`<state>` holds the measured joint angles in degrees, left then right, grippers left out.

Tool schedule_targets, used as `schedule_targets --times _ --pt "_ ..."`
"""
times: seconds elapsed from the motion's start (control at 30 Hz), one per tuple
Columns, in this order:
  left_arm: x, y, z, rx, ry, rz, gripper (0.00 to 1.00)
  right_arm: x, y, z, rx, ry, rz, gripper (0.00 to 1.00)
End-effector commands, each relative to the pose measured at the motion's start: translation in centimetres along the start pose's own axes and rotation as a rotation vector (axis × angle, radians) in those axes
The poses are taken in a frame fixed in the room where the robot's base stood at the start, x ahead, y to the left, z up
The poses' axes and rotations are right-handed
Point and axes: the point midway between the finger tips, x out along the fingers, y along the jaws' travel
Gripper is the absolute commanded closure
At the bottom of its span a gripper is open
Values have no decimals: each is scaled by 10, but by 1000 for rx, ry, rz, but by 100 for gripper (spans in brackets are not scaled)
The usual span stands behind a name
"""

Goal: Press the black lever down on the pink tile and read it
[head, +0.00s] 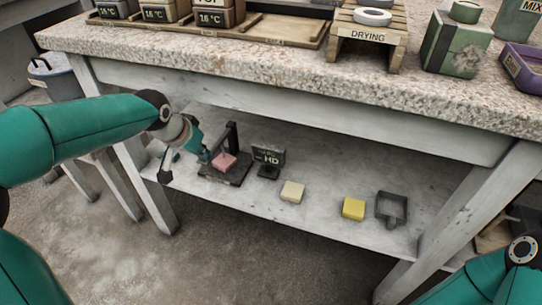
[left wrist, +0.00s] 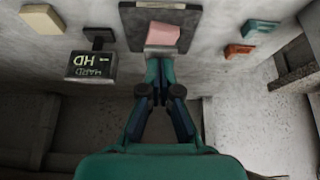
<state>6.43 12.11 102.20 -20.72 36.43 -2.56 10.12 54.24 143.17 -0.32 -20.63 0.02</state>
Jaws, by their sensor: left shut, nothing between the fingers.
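The pink tile (head: 224,162) lies on the dark base plate (head: 238,179) of a tester on the lower shelf; it also shows in the left wrist view (left wrist: 164,37). A black upright with a lever (head: 233,137) rises behind the tile. I cannot tell whether the lever touches the tile. My left gripper (head: 205,156) is shut and empty, close to the tile's left side. In the left wrist view its fingertips (left wrist: 159,63) point at the tile, near the plate's edge. My right gripper is out of view.
A cream tile (head: 292,191), a yellow tile (head: 353,208) and a dark frame (head: 391,209) lie to the right on the shelf. Teal (left wrist: 261,27) and orange (left wrist: 238,50) tiles lie beside the plate. The thick tabletop (head: 290,75) overhangs the shelf.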

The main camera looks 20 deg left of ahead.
Motion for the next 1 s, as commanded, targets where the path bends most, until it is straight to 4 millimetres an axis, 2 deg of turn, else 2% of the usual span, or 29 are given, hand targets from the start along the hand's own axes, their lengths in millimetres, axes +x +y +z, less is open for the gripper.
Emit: schedule_targets --times 1.0 --pt "22 0 13 0 -2 0 100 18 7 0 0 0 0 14"
